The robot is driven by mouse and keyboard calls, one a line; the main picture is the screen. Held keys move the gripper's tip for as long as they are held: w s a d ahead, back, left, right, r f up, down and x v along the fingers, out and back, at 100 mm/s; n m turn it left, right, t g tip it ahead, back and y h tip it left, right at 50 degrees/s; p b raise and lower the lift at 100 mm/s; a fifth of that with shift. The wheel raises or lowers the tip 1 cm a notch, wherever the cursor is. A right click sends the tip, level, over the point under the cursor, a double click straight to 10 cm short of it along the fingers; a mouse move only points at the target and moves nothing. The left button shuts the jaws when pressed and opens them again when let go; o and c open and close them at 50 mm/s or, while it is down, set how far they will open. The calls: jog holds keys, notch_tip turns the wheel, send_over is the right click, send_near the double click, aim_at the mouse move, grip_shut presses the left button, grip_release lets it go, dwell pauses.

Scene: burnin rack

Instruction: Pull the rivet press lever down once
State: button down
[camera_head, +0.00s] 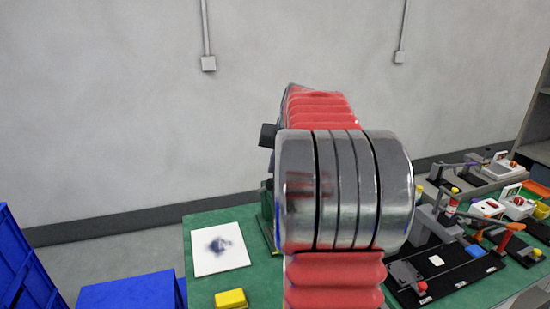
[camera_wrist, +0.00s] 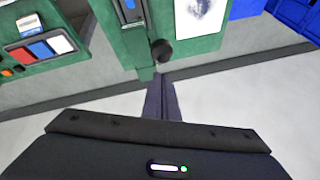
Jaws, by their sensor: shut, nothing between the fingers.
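The rivet press (camera_head: 267,212) is a green upright body on the green table, mostly hidden behind my arm in the head view. In the wrist view what looks like the press body (camera_wrist: 128,40) stands at the top, with a blue and metal part on it. A round black knob (camera_wrist: 162,51), apparently the lever's end, shows beside it. My gripper (camera_wrist: 160,76) is shut and empty, its fingertips just below the knob in the picture. I cannot tell whether they touch it. The rest of the lever is not clear. My gripper is hidden in the head view.
A white sheet with a dark smudge (camera_head: 236,262) and a yellow block (camera_head: 231,299) lie left of the press. Blue crates (camera_head: 135,292) stand at the lower left. Black fixture boards (camera_head: 455,280) crowd the table at right. A wall is behind.

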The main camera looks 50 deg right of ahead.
jog(key=shift+s+a+f, duration=0.25)
jog(key=shift+a+f, duration=0.05)
jog(key=shift+a, duration=0.05)
jog(key=shift+a, duration=0.15)
jog(key=shift+s+f, duration=0.15)
jog(key=shift+s, duration=0.05)
